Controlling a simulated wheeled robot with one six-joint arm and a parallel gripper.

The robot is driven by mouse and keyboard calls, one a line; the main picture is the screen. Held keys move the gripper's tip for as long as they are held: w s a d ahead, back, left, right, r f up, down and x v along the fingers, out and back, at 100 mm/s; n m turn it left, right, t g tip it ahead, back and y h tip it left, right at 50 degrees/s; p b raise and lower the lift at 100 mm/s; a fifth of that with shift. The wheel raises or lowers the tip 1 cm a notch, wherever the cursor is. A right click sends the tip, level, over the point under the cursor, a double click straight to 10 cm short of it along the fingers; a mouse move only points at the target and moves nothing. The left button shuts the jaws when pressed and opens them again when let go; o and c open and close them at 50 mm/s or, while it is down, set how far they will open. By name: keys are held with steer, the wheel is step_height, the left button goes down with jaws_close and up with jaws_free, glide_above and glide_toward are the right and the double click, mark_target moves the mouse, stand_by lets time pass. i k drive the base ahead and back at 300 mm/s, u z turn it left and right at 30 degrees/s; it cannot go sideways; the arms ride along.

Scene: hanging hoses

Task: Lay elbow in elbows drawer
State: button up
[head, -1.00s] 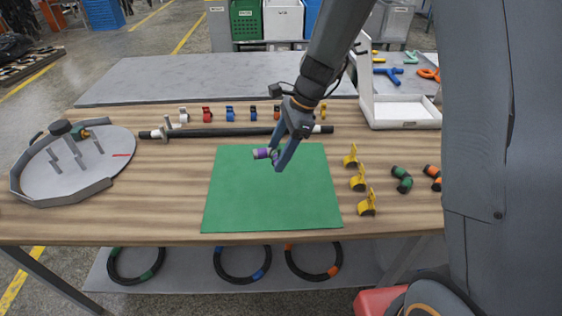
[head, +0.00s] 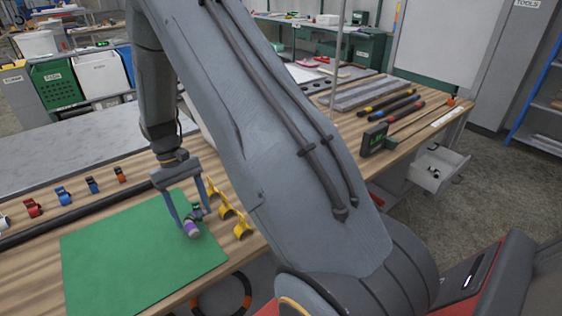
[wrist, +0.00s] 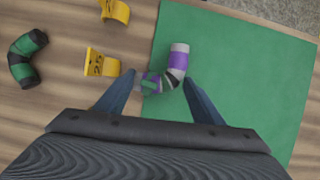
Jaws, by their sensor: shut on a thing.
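My gripper (head: 194,214) is shut on an elbow with purple, grey and green bands (head: 192,229). It holds the elbow over the right part of the green mat (head: 120,262). The wrist view shows the elbow (wrist: 178,62) between the two fingers, partly beyond their tips. An open white drawer (head: 428,178) sticks out under the table's right end, with a few small dark pieces inside. No label on it can be read.
Yellow clips (head: 226,210) stand right of the mat. A green-and-black elbow (wrist: 24,58) lies on the wood. Free floor lies right of the drawer.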

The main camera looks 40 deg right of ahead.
mark_target(438, 167)
steer(key=u, duration=1.75)
steer(key=k, duration=2.65)
steer(key=z, duration=3.1)
steer(key=i, duration=0.8)
